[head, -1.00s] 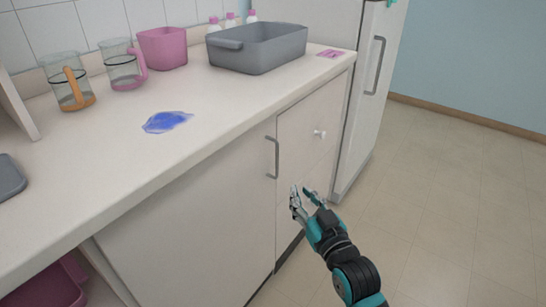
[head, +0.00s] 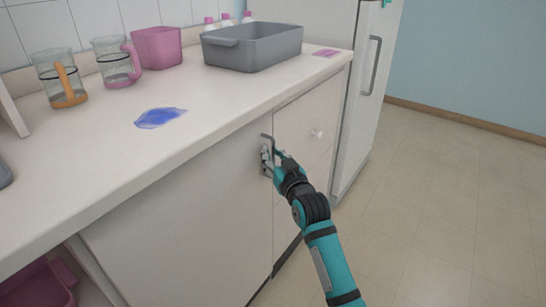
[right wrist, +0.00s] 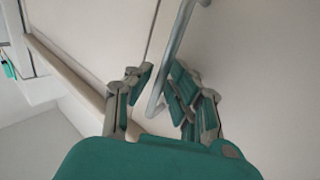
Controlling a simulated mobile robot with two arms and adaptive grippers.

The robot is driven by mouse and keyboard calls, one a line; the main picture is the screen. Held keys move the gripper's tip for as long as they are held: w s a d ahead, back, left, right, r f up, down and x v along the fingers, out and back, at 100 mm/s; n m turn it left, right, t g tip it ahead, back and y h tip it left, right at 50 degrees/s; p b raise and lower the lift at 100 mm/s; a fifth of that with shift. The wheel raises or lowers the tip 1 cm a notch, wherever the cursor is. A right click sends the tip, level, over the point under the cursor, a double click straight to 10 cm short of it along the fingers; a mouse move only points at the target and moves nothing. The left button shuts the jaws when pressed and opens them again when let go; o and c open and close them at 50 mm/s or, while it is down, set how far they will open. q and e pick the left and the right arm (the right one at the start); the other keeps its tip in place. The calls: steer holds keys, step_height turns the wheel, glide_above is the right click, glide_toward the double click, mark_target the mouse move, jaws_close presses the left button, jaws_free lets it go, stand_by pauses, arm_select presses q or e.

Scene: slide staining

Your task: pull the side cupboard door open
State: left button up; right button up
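The side cupboard door (head: 180,225) is a large pale panel under the counter, shut flush with the front. Its grey bar handle (head: 266,136) is near the door's right edge, mostly hidden by my right gripper (head: 273,163). In the right wrist view the bar handle (right wrist: 174,50) runs between the two fingers of my right gripper (right wrist: 160,80). The fingers are apart, one on each side of the bar; the right one is close to it, and I cannot tell whether it touches. My left gripper is not in view.
The floor (head: 430,200) to the right is clear.

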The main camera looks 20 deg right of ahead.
jaws_close()
stand_by(0.6)
